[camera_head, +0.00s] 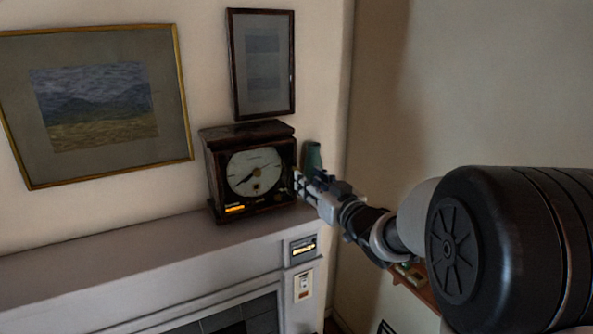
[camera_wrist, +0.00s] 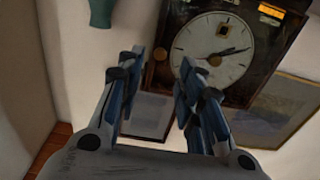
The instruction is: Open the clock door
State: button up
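The clock (camera_head: 257,172) is a dark wooden box with a round pale dial, standing on the mantel. Its front door looks closed, with the dial showing in it. The clock (camera_wrist: 228,50) fills the upper right of the wrist view, where it appears upside down. A small round brass knob (camera_wrist: 160,53) is at the door's edge and shows between my fingertips. My gripper (camera_head: 299,185) is at the clock's right front side. In the wrist view my gripper (camera_wrist: 160,62) is open, its two fingers on either side of the knob. I cannot tell whether they touch it.
A green vase (camera_head: 313,156) stands on the mantel just right of the clock, behind my gripper. The mantel (camera_head: 130,252) is clear left of the clock. Two framed pictures, one large (camera_head: 95,105) and one small (camera_head: 263,62), hang on the wall above. A side wall is at the right.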

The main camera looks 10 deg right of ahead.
jog(key=x, duration=0.6)
jog(key=shift+p, duration=0.35)
grip_shut()
dwell(0.4)
